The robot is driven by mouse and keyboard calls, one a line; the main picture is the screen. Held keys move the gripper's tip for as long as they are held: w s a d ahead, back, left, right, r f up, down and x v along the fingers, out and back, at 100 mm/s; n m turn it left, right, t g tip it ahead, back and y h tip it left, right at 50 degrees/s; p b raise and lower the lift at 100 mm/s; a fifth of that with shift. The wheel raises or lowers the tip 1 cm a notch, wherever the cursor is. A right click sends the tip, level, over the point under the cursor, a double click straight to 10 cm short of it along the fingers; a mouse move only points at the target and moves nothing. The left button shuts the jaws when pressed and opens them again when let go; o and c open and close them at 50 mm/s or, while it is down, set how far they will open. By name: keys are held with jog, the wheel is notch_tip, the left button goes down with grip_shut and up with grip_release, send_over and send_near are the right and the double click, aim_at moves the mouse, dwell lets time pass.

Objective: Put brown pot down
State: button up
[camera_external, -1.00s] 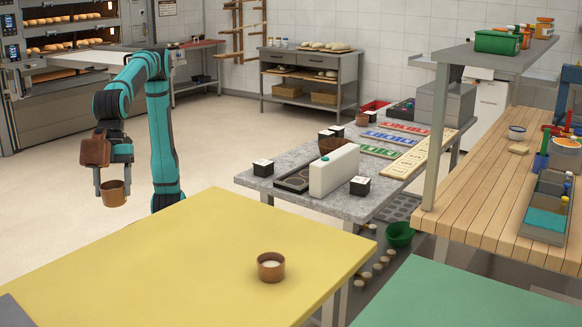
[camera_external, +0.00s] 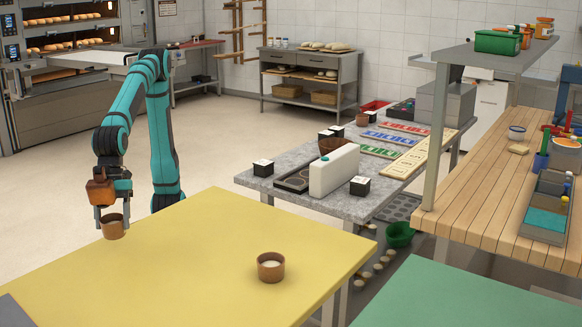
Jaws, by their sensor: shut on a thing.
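My gripper (camera_external: 113,213) points down at the left edge of the yellow table (camera_external: 200,260). It is shut on a brown pot (camera_external: 114,230), which is upright. The pot's base overlaps the table's far left edge in the picture; I cannot tell whether it touches the top. A second brown pot (camera_external: 271,268) with pale contents stands upright on the yellow table, to the right and nearer the camera, apart from my gripper.
The middle of the yellow table is clear. A grey stone table (camera_external: 330,208) with a white container (camera_external: 334,171) and black boxes stands beyond it. A green table (camera_external: 450,297) is at the lower right. A grey piece (camera_external: 14,312) shows at the lower left corner.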

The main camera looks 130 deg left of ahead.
aim_at(116, 235)
jog(key=shift+f, duration=2.55)
jog(key=shift+f, duration=0.15)
jog(key=o, duration=1.1)
jog(key=v, duration=1.2)
jog(key=shift+s, duration=0.1)
